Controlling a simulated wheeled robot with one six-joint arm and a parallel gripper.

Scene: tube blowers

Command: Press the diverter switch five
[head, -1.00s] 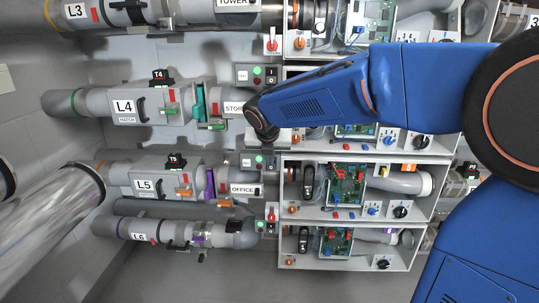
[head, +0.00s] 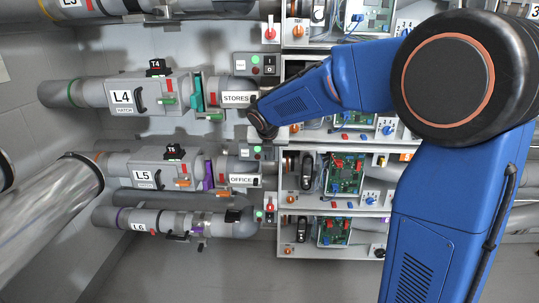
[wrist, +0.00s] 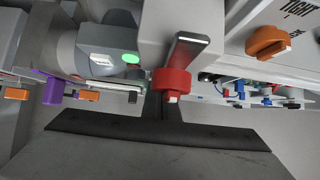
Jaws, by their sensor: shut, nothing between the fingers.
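The line-five tube (head: 143,177), marked L5 with a black T5 block (head: 174,153) on top, runs left to right in the head view. At its right end is a grey control box (head: 251,153) with a green lamp. No marking reading "diverter" is legible. My gripper (head: 266,133) is just above that box, mostly hidden behind my wrist. In the wrist view my shut, empty gripper (wrist: 163,103) is just below a red knob (wrist: 172,82) with a grey lever. I cannot tell whether they touch. A green lamp (wrist: 131,58) glows to the left.
An orange knob (wrist: 268,42) is to the right in the wrist view. Below line five is line L6 (head: 140,219) with its red switch (head: 269,204). Line L4 (head: 122,97) is above. Open circuit-board cabinets (head: 345,175) stand to the right, partly behind my arm.

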